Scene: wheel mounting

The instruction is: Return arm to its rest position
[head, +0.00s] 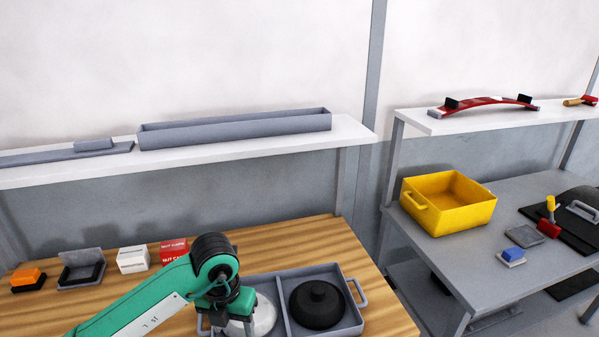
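My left arm (145,298), green with black joints, comes in from the lower left over the wooden table. Its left gripper (226,325) is over the left part of a grey two-part tray, partly hidden behind the wrist and cut off by the lower edge. A white round thing (263,316) sits in the tray's left compartment beside the gripper. I cannot tell whether the fingers touch it. A black round lidded thing (317,303) sits in the right compartment of the tray (356,325). My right arm and gripper are not in view.
On the table stand an orange-and-black block (28,279), a grey open box (81,268), a white box (132,260) and a red box (174,251). A shelf above holds a long grey trough (235,129). A yellow bin (448,203) stands on the grey bench at right.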

